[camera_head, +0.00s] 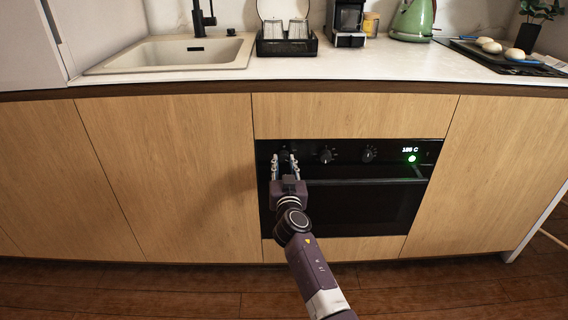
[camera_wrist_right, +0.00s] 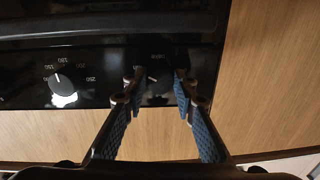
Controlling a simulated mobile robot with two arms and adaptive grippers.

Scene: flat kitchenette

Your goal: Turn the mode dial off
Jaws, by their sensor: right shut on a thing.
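The black oven (camera_head: 360,205) is built into the wooden cabinet front, with dials along its top panel. My right gripper (camera_head: 285,162) is at the leftmost dial, the mode dial, and its fingers are shut on it. In the right wrist view the mode dial (camera_wrist_right: 157,86) sits between the two fingertips, dark and partly hidden, so its pointer cannot be read clearly. The oven display (camera_head: 410,149) reads about 185 C, and a green light (camera_head: 412,158) glows below it. My left gripper is not in view.
A middle dial (camera_head: 326,155) and a right dial (camera_head: 369,153) share the panel. The temperature dial (camera_wrist_right: 62,84) shows its numbers in the right wrist view. The oven handle (camera_head: 365,181) runs below the dials. The counter (camera_head: 400,62) lies above.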

